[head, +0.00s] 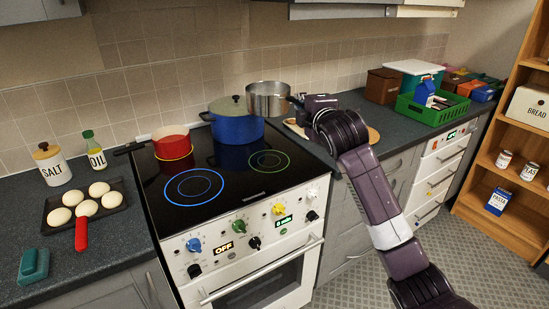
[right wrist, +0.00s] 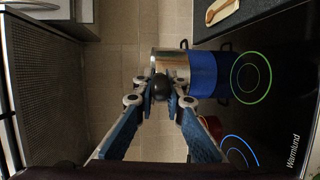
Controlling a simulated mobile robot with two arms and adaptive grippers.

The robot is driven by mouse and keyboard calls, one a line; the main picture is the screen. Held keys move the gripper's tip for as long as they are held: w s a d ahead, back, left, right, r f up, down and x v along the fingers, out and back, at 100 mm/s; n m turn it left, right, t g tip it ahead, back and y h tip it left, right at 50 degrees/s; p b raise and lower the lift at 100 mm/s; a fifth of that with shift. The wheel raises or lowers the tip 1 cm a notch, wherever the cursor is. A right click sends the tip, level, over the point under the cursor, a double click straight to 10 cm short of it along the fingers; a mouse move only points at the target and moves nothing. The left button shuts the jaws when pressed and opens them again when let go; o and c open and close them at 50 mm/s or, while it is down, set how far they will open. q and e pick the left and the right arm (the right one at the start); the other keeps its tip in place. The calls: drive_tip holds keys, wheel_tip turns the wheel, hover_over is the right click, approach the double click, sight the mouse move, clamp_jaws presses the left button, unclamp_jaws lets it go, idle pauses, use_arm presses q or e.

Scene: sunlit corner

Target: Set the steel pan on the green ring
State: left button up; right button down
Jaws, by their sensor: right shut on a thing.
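The steel pan (head: 268,98) is held up at the back right of the hob, beside and above the blue pot in the head view. My right gripper (head: 299,103) is shut on its dark handle, and the jaws hide part of that handle. In the right wrist view the pan (right wrist: 170,63) shows just beyond the gripper (right wrist: 161,88). The green ring (head: 269,161) is on the black hob, front right, with nothing on it. It also shows in the right wrist view (right wrist: 251,77). My left gripper is out of view.
A lidded blue pot (head: 236,122) stands behind the green ring, and a red pan (head: 173,143) stands at the back left. The blue ring (head: 194,187) is bare.

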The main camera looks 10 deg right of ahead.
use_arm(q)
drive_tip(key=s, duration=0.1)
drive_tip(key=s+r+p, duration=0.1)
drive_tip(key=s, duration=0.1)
use_arm(e)
wheel_tip(320, 180, down, 19)
drive_tip(key=shift+s, duration=0.2)
drive_tip(key=c, duration=2.3)
unclamp_jaws()
drive_tip(key=shift+f, duration=0.3)
drive_tip(key=shift+c, duration=0.2)
drive_tip(key=o, duration=0.4)
drive_tip(key=shift+s, duration=0.15)
drive_tip(key=shift+c, duration=0.2)
drive_tip(key=shift+r, duration=0.1)
